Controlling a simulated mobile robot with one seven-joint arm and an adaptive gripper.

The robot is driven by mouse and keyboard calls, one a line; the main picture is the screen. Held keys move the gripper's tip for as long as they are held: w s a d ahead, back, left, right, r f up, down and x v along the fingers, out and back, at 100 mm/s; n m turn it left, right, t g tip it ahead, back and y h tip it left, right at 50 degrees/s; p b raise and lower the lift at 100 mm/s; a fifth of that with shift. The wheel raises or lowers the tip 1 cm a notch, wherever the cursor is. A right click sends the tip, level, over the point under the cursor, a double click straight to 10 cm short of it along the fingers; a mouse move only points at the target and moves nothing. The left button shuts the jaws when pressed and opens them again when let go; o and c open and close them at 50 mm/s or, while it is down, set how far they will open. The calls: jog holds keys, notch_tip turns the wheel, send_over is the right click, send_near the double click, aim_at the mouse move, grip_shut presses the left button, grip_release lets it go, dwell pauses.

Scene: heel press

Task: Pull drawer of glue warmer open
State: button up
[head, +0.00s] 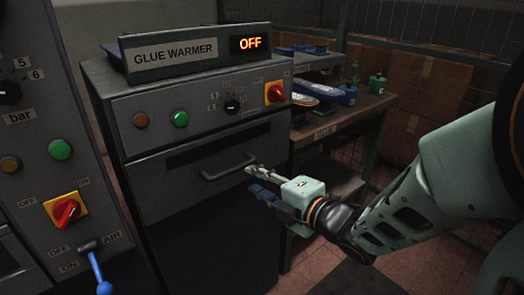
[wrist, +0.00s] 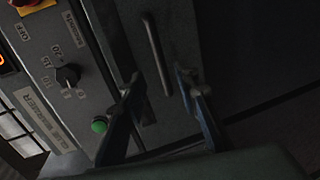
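The glue warmer (head: 190,90) is a grey cabinet with a sign and a lit "OFF" display on top. Its drawer (head: 165,190) has a grey front that looks flush with the cabinet. The drawer's bar handle (head: 228,168) also shows in the wrist view (wrist: 157,52). My gripper (head: 251,179) is just in front of the handle's right end. In the wrist view my gripper (wrist: 160,77) is open, with its fingertips apart on either side of the handle's line. I cannot tell whether the fingers touch it.
A control panel with a red switch (head: 66,211) and a blue lever (head: 97,270) stands at left. A wooden bench (head: 345,115) with blue and green items stands at right, behind my arm. The floor (head: 355,280) in front looks clear.

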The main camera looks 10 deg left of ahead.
aim_at(237, 170)
jog(key=b+x, duration=0.1)
jog(key=x, duration=0.9)
jog(key=shift+d, duration=0.1)
grip_shut()
